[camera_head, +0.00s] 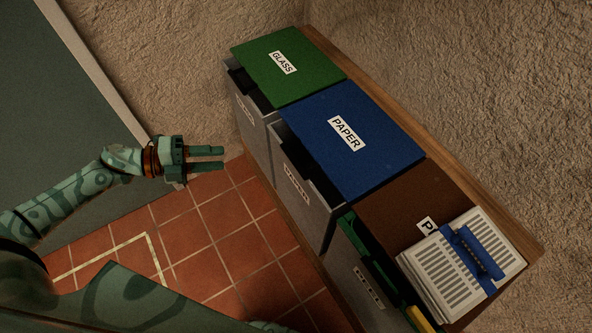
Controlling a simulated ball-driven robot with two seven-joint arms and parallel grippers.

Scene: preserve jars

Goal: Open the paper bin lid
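The paper bin has a flat blue lid (352,135) labelled PAPER, lying level over a grey body (298,190) in the middle of the row. A dark gap shows along the lid's front edge. I cannot tell whether this is an opening or a recess. My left gripper (222,158) is left of the paper bin, above the tiled floor, with its two fingers apart and pointing right. It is empty and clear of the lid. My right gripper is not in view.
A green GLASS lid (287,66) is beyond the blue one. A brown lid (405,207) is nearer, with a bundle of printed paper (440,280) under a blue band (472,252) on it. A rough wall (480,90) rises behind. Tiled floor (205,225) lies in front.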

